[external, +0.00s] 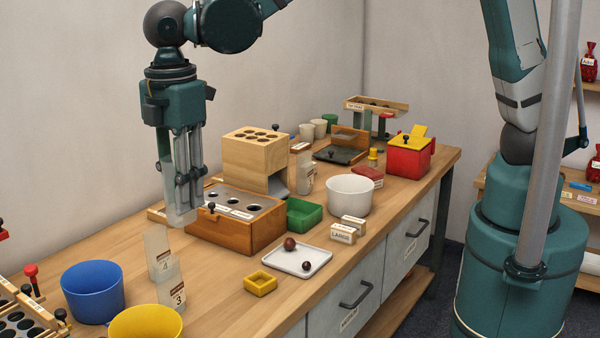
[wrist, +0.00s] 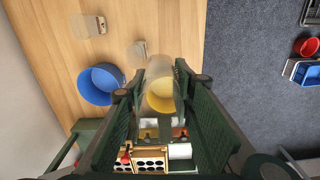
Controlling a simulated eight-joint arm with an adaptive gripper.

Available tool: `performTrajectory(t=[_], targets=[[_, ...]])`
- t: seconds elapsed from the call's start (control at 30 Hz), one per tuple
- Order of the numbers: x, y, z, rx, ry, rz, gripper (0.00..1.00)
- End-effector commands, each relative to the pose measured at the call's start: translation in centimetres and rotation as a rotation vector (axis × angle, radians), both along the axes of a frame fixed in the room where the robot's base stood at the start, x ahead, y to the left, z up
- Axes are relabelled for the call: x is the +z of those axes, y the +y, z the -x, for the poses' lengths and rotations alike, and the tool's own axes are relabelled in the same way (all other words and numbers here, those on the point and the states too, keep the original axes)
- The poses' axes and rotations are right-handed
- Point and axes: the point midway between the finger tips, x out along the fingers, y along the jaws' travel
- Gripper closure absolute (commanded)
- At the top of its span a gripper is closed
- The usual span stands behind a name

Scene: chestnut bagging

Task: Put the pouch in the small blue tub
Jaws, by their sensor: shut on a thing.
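My gripper (external: 183,183) is above the left part of the bench, shut on a pale translucent pouch (external: 179,207). The pouch hangs upright between the fingers, well above the bench top. It also shows between the fingers in the wrist view (wrist: 159,68), in front of part of a yellow tub. The blue tub (external: 92,293) stands on the bench at the lower left, below and to the left of the pouch. In the wrist view the blue tub (wrist: 101,84) is just left of the fingers. Its visible inside looks empty.
The yellow tub (external: 147,325) stands beside the blue one. Two clear labelled pouches, one marked 4 (external: 158,247) and one marked 3 (external: 170,296), stand near the tubs. A wooden sorter with holes (external: 235,223) is right of my gripper. A holed rack (external: 20,318) is at far left.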

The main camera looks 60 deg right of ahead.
Motion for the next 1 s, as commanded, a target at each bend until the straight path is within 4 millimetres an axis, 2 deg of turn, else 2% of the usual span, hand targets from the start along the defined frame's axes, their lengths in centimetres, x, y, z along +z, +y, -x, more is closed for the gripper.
performTrajectory(t=[0.4,1.0], targets=[[0.5,4.3,-7.5,0.026,0.000,0.000,0.86],[-0.3,9.1,-17.4,0.066,0.000,0.000,0.86]])
